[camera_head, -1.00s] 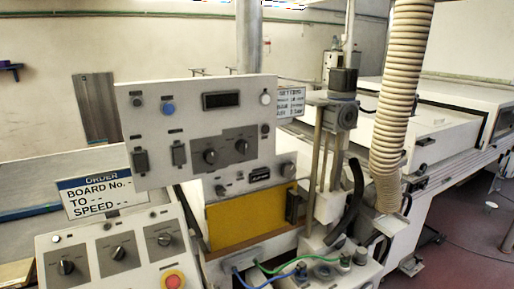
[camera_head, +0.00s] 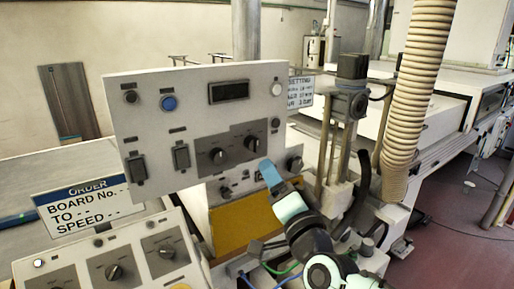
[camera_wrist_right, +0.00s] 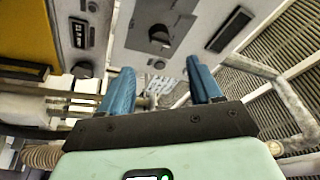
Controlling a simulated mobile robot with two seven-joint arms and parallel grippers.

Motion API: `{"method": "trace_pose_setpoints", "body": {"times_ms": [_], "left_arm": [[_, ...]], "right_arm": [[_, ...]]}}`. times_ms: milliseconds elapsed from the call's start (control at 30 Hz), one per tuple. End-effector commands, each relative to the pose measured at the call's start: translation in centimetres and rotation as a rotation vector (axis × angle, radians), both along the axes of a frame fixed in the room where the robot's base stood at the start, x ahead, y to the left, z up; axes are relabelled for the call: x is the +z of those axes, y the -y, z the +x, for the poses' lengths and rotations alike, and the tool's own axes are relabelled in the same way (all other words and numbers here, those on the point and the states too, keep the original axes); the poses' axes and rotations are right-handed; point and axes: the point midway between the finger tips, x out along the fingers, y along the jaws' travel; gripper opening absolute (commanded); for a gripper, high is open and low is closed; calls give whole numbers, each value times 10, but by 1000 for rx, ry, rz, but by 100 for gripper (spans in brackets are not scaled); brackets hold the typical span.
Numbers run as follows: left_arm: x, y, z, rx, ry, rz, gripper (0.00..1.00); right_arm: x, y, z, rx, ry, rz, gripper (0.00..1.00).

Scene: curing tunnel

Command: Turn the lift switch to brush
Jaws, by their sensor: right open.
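My right gripper (camera_head: 270,172) has blue fingers and is at the lower right edge of the upper white control panel (camera_head: 120,92). In the right wrist view the same gripper (camera_wrist_right: 160,75) is open, with nothing between its fingers. Two dark rotary knobs, a left one (camera_head: 217,156) and a right one (camera_head: 252,144), sit on a grey plate above and left of the fingers. The wrist view shows one dark knob (camera_wrist_right: 158,37) beyond the fingers. Labels are too small to read, so I cannot tell which is the lift switch. My left gripper is out of view.
A sloped console (camera_head: 75,272) with several rotary knobs is at the lower left, below an order sign (camera_head: 88,206). A yellow panel (camera_head: 232,226) is left of my right arm. A ribbed hose (camera_head: 416,80) and a motor column (camera_head: 351,85) stand to the right.

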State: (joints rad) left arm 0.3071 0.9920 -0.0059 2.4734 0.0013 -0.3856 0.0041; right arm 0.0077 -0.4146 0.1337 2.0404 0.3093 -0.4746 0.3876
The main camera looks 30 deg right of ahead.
Motion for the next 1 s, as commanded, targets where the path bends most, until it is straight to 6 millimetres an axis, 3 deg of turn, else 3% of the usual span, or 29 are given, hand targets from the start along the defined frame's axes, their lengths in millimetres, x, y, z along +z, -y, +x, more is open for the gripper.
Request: {"method": "trace_pose_setpoints", "body": {"times_ms": [200,500,933,1000], "left_arm": [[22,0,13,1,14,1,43],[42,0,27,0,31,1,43],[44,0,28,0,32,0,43],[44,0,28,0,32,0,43]], "right_arm": [[14,7,49,1,-2,0,64],[23,14,93,0,0,-1,64],[22,15,102,0,-2,-1,64],[22,15,102,0,-2,-1,41]]}}
